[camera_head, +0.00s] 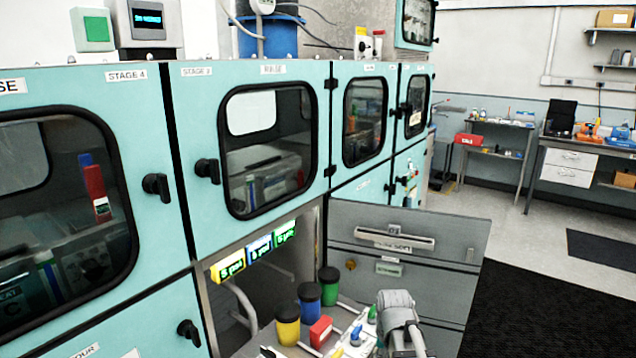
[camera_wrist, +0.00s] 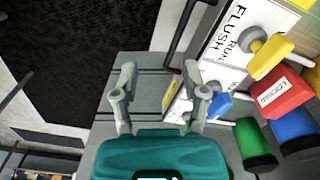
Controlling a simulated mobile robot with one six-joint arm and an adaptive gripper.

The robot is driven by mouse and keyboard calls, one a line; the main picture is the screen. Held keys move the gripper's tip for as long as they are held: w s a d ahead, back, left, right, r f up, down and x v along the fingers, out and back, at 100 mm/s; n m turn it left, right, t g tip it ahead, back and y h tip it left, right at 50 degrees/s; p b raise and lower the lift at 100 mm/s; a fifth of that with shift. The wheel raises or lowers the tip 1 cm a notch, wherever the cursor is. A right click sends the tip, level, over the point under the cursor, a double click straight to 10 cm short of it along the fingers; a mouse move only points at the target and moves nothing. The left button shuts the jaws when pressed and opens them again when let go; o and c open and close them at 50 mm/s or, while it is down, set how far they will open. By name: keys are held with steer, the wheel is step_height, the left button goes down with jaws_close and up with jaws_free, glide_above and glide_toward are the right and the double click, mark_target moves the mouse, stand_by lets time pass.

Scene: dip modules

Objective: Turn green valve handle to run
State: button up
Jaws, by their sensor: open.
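The green valve handle (camera_head: 372,314) shows small in the head view, just left of my gripper (camera_head: 405,345), beside the blue handle (camera_head: 356,335). In the wrist view, my gripper (camera_wrist: 158,78) is open with its two grey fingers apart and nothing between them. The blue handle (camera_wrist: 218,106) is right of the right finger there. The green handle is mostly hidden by that finger in the wrist view. A white panel (camera_wrist: 222,68) carries the words FLUSH and RUN. I cannot tell the green handle's exact angle.
A yellow handle (camera_wrist: 272,54) and a red LOCKED block (camera_wrist: 280,92) sit right of the fingers. Yellow (camera_head: 288,325), blue (camera_head: 309,302) and green (camera_head: 329,286) black-capped containers stand close by. A grey drawer front (camera_head: 410,245) is behind my gripper.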

steer(key=s+f+n+b, duration=0.3)
steer(key=s+f+b, duration=0.15)
steer(key=s, duration=0.35)
step_height(320, 180, up, 15)
steer(key=p, duration=1.6)
steer(key=shift+w+a+r, duration=0.15)
steer(key=shift+w+r, duration=0.05)
steer(key=shift+w, duration=0.15)
stand_by(0.4)
